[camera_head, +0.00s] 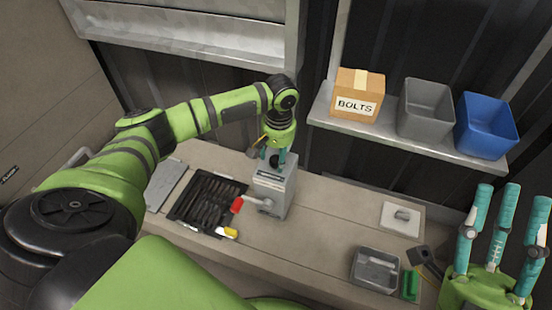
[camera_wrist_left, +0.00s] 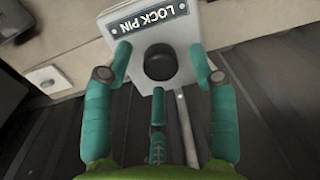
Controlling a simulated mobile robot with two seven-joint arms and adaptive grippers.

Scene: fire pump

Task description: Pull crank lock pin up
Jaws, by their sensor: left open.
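The fire pump (camera_head: 275,188) is a grey box on the workbench, with a crank with a red handle (camera_head: 237,205) on its front left side. The crank lock pin (camera_head: 274,161) is a black knob on the box top. In the left wrist view the lock pin (camera_wrist_left: 160,62) is a round black knob below a "LOCK PIN" label (camera_wrist_left: 148,16). My left gripper (camera_head: 275,155) is over the box top. In the wrist view its teal fingers (camera_wrist_left: 160,75) are spread around the knob, seemingly apart from it. My right gripper (camera_head: 497,235) is open and empty at the right, fingers pointing up.
A black tray of tools (camera_head: 207,202) lies left of the pump. A grey metal tray (camera_head: 376,270) and a green item (camera_head: 410,286) are at the bench's right. A shelf above holds a bolts box (camera_head: 357,95), a grey bin (camera_head: 425,108) and a blue bin (camera_head: 486,125).

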